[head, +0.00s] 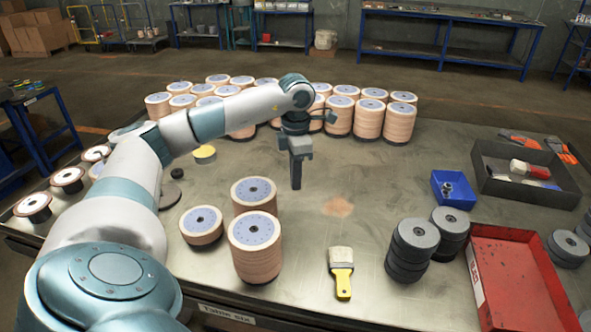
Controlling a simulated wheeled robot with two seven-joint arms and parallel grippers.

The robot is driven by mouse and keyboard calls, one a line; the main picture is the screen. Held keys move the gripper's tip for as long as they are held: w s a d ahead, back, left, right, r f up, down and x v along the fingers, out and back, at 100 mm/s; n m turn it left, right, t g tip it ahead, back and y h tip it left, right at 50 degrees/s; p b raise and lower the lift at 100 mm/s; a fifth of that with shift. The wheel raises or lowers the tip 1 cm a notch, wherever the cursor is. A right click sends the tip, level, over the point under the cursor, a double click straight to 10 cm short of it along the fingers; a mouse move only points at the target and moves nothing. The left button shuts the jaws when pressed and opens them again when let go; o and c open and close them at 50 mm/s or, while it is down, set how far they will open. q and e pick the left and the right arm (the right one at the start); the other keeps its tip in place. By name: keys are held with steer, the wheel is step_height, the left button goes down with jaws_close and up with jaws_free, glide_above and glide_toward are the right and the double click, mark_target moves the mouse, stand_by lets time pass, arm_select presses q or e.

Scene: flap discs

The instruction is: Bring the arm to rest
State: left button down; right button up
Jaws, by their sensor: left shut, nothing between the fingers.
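My left arm (190,135) comes in from the lower left and reaches out over the middle of the metal table (370,205). My left gripper (297,184) points down at the arm's end, shut and empty. It is behind the near stacks of tan flap discs (255,255) and in front of the long rows of stacked tan discs (341,118). Whether its tips touch the table is hard to tell. My right gripper is not in view.
A yellow-handled brush (342,272) lies near the front edge. Dark disc stacks (410,250), a red tray (515,285), a blue bin (453,190) and a dark tray (530,187) with tools are on the right. Single discs (67,178) lie at left. The middle right is clear.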

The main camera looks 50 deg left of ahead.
arm_select(q)
steer(key=shift+r, duration=0.55)
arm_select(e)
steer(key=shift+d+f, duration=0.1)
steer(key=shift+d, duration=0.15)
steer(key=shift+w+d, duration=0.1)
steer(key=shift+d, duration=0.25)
